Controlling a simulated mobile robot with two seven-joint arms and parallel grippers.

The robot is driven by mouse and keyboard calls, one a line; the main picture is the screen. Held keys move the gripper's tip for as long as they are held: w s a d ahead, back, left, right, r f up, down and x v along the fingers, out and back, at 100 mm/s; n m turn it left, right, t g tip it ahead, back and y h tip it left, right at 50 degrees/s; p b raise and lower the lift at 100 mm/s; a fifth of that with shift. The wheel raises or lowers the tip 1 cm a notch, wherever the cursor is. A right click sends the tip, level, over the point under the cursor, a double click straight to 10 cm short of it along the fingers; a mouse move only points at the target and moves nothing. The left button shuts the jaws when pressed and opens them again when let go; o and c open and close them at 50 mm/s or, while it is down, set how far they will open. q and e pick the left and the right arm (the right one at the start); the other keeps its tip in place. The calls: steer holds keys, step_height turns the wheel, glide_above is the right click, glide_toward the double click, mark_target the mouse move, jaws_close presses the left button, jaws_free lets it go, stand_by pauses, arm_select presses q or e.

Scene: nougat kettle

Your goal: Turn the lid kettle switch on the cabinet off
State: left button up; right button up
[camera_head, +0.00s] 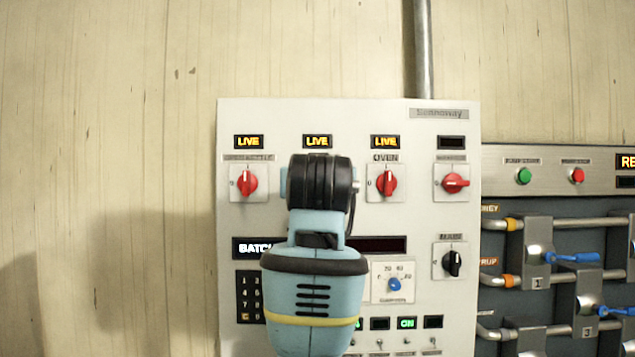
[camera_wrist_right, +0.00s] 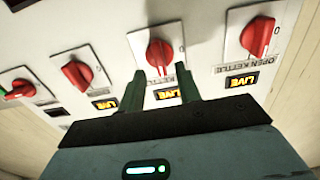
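The white cabinet panel (camera_head: 350,125) carries a row of red rotary switches. The second switch from the left is hidden behind my right arm (camera_head: 315,285) in the head view. In the right wrist view that red switch (camera_wrist_right: 160,53) shows, with its pointer roughly upright and a lit LIVE lamp (camera_wrist_right: 167,94) by it. Its label is partly hidden and hard to read. My right gripper (camera_wrist_right: 158,76) is open, its two fingers apart with their tips close to the knob, one on each side. I cannot tell whether they touch it. My left gripper is not in view.
Red switches stand on both sides: the open kettle switch (camera_wrist_right: 258,36) and the oven switch (camera_head: 386,183), both under LIVE lamps. The far right switch (camera_head: 455,182) is turned sideways under a dark lamp. Pipes with blue-handled valves (camera_head: 572,257) are at right. Bare wall lies left.

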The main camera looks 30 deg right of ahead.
steer(key=shift+x, duration=1.5)
jaws_close()
